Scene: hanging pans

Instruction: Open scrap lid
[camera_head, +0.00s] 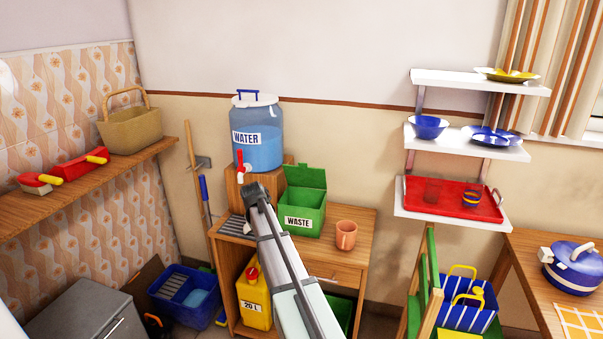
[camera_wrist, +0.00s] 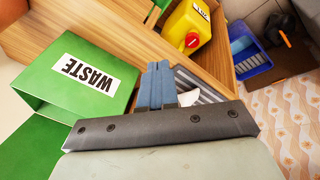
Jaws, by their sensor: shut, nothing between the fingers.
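The green bin labelled WASTE (camera_head: 310,214) stands on the small wooden cabinet; it also shows in the wrist view (camera_wrist: 55,50). Its green lid (camera_head: 306,176) is raised at the back, and the box's opening shows in front of it. In the wrist view, the lid (camera_wrist: 28,148) lies at the lower left, partly out of frame. My gripper (camera_head: 256,192) is just left of the bin, in front of the water container's stand. Its fingers (camera_wrist: 156,84) are shut and empty, beside the bin and apart from it.
A water container (camera_head: 257,140) with a red tap (camera_head: 243,170) stands behind my gripper. A terracotta mug (camera_head: 346,236) is right of the bin. A slatted drain tray (camera_head: 236,227) lies left of my arm. A yellow jug (camera_head: 254,297) stands on the shelf below.

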